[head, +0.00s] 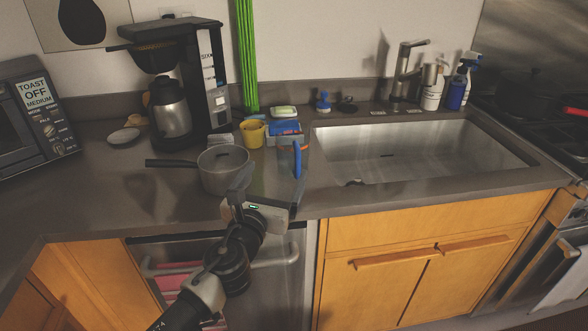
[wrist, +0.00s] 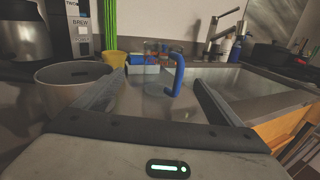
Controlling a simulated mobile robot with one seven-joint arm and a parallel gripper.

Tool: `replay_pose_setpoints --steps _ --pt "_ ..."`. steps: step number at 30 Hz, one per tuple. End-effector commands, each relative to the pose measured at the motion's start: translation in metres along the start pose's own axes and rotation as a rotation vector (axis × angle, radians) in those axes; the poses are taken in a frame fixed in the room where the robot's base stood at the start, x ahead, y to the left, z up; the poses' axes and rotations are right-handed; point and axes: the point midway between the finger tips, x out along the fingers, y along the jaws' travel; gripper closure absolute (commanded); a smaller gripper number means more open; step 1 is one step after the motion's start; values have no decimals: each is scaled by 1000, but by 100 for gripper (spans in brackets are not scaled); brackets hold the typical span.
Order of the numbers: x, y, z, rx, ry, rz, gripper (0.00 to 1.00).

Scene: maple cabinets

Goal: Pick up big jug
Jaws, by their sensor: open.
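The big jug looks clear, with a blue upright handle (head: 297,160); it stands on the counter just left of the sink. Its see-through body is hard to make out. In the wrist view the blue handle (wrist: 178,72) is between my finger lines, nearer the right finger. My gripper (head: 268,186) is open at the counter's front edge, its fingers pointing toward the jug; both fingers also show in the wrist view (wrist: 159,84). I cannot tell how far the fingers reach around the jug. Nothing appears gripped.
A grey saucepan (head: 222,170) stands close left of my gripper, its handle pointing left. A yellow cup (head: 253,134) and a blue-and-white box (head: 285,132) are behind the jug. The sink (head: 415,150) is to the right. A coffee maker (head: 208,75) stands behind left.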

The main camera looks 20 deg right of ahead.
Motion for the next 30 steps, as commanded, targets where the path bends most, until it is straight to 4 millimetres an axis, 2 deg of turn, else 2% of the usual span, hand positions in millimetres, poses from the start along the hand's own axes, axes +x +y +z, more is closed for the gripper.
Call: replay_pose_setpoints --steps 1,5,6,13,22,27,30 --pt "5 -2 -10 6 1 -4 10" --pt "16 -5 -8 7 -3 -7 10" --pt "25 -5 -2 3 -3 -8 10" --pt "71 -4 0 2 -4 -6 10" --pt "96 -4 -3 1 -3 -4 10" --pt "121 -6 -12 2 -3 -5 10" --pt "133 -5 -8 1 -3 -4 10"
